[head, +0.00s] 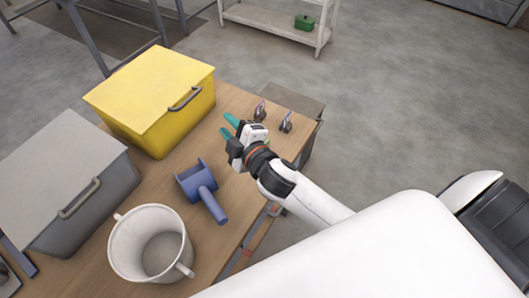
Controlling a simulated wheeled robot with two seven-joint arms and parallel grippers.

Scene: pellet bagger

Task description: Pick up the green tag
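My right gripper (228,127) reaches over the right part of the wooden table, with its two teal fingertips apart and nothing visible between them. Two small dark clip-like holders (260,111) (286,123) stand on the table just right of the gripper; what they hold is too small to tell. I cannot make out a green tag; it may be hidden or too small to tell. My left gripper is out of view.
A yellow lidded bin (150,90), a grey lidded bin (60,170), a blue scoop (203,187) and a white pot (150,242) crowd the table (228,100). A green object (304,22) sits on a white shelf (270,18) behind. Open floor lies right.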

